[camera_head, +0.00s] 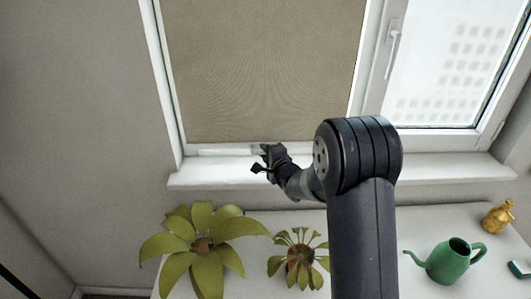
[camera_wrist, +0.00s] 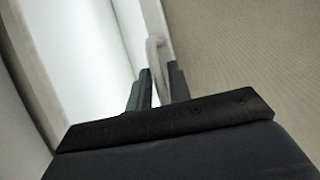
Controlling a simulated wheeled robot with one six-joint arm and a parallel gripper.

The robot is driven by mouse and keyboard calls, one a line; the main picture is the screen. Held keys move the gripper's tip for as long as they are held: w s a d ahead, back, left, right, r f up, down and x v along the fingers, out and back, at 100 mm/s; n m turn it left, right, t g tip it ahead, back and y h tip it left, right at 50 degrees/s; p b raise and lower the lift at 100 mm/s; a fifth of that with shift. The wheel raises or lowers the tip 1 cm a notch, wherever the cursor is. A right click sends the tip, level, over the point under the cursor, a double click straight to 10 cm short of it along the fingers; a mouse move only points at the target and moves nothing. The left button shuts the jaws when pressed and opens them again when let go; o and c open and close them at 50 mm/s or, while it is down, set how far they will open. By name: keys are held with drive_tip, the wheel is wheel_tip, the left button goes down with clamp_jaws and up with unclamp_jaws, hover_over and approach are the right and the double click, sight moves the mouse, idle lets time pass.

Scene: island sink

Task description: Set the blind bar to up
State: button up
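The beige blind (camera_head: 262,70) hangs down over the left window, with its lower edge close to the sill. A pale bar (camera_head: 215,152) runs along the blind's bottom. My gripper (camera_head: 264,158) is at this bottom edge, just above the sill. In the wrist view, the blind's fabric (camera_wrist: 250,50) fills the right side. A pale, curved handle-like part (camera_wrist: 155,50) of the bar reaches down between the two fingertips of my gripper (camera_wrist: 159,80). The fingers stand slightly apart around it. Whether both press on it is too small to tell.
The white window sill (camera_head: 215,172) runs just below my gripper. A large leafy plant (camera_head: 203,245) and a smaller plant (camera_head: 300,258) stand below it. A green watering can (camera_head: 447,262) and a golden bottle (camera_head: 497,217) are at the right. The right window has a handle (camera_head: 392,45).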

drive_tip(key=shift+c, duration=0.2)
clamp_jaws()
drive_tip(key=shift+a, duration=0.1)
